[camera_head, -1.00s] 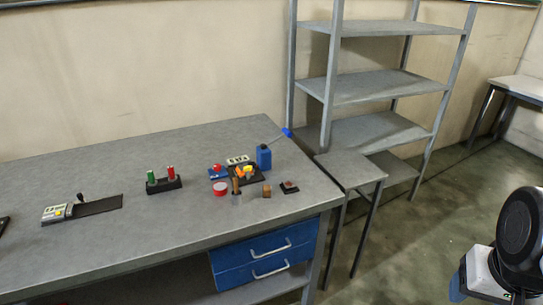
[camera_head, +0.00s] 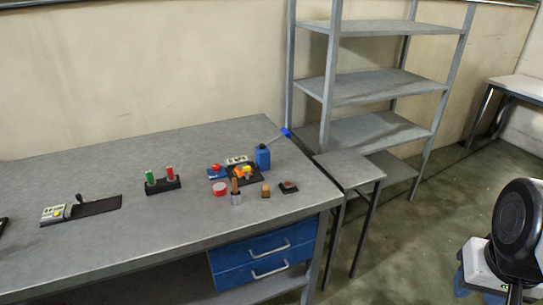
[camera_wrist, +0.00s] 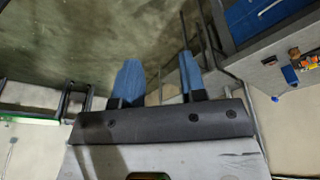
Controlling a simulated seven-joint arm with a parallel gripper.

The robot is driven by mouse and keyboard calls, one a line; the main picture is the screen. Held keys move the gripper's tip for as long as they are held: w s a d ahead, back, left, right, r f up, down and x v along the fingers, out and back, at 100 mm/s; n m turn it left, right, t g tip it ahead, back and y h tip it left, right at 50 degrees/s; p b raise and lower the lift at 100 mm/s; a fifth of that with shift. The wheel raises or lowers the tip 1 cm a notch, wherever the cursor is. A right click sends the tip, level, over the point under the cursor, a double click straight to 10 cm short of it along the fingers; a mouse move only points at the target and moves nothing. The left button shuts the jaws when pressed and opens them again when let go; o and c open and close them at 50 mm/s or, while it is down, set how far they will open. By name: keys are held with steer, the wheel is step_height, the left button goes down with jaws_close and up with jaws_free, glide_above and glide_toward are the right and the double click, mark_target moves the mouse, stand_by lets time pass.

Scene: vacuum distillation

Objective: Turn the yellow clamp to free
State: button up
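A small yellow part (camera_head: 247,170), likely the yellow clamp, sits beside an orange part (camera_head: 239,173) on a dark base on the grey workbench. It is too small to tell which way the clamp is turned. My gripper (camera_wrist: 160,78) shows two blue fingers spread apart with nothing between them, so it is open and empty. It is away from the bench, over the floor side. In the wrist view, orange parts (camera_wrist: 312,60) of the bench group show at the right edge.
A red-and-green-topped holder (camera_head: 163,184) is left. Shelving (camera_head: 375,85) and a small side table (camera_head: 350,172) stand right.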

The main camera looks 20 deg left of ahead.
steer(key=w+a+r+n+h, duration=0.1)
steer(key=w+a+r+n, duration=0.1)
steer(key=w+a+n, duration=0.75)
steer(key=w+a+r+n, duration=0.2)
steer(key=w+a, duration=0.5)
steer(key=w, duration=0.8)
steer(key=n+h, duration=0.2)
steer(key=n, duration=1.3)
glide_toward(247, 167)
steer(key=shift+f+t, duration=0.3)
steer(key=shift+f, duration=0.4)
steer(key=shift+f, duration=0.1)
steer(key=shift+x, duration=3.8)
steer(key=shift+d, duration=0.1)
